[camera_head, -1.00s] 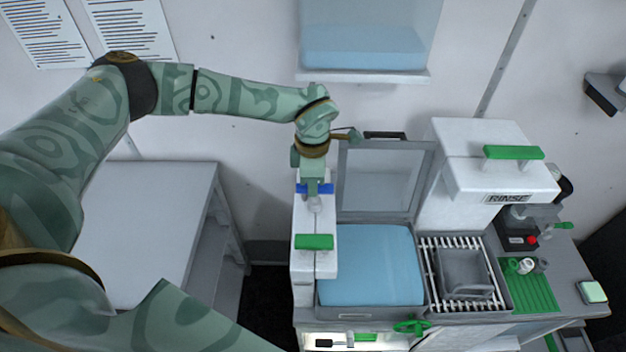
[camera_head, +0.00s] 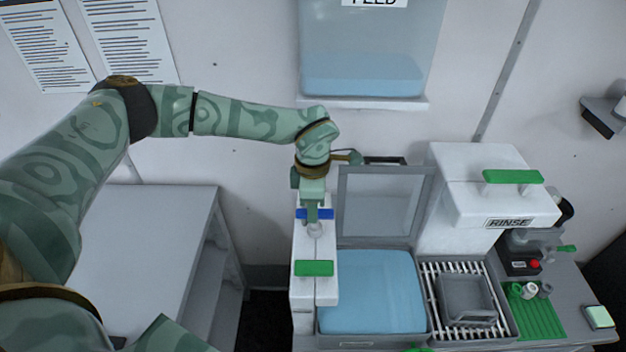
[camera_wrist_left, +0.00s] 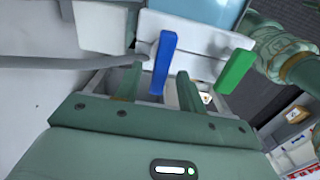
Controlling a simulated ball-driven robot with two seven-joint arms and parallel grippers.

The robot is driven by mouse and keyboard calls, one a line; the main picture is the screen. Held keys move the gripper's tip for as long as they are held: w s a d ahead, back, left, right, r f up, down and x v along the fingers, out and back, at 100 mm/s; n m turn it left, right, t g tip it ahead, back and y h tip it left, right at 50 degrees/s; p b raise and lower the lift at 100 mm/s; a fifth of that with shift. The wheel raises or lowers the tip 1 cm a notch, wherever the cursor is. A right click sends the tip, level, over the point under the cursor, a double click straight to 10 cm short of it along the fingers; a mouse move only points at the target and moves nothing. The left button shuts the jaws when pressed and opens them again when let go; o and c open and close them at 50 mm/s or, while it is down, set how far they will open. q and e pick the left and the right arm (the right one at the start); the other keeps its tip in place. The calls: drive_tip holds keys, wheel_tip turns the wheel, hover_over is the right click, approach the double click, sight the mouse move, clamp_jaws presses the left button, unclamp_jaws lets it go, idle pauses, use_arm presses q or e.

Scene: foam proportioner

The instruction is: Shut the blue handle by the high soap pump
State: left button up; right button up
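The blue handle (camera_head: 322,214) sits on top of the narrow white block (camera_head: 300,255) at the left of the basin. My left gripper (camera_head: 312,212) hangs over it from above, seen from behind in the head view. My right gripper is out of view.
A blue-filled basin (camera_head: 372,341) with its clear lid (camera_head: 378,200) raised stands right of the block. Farther right are a slatted rack (camera_head: 434,294) and a white RINSE unit (camera_head: 480,180). A clear tank (camera_head: 370,50) hangs above. A grey table (camera_head: 150,235) stands at left.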

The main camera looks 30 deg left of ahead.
use_arm(q)
wheel_tip(320, 180, up, 15)
drive_tip(key=b, duration=0.2)
idle(0.4)
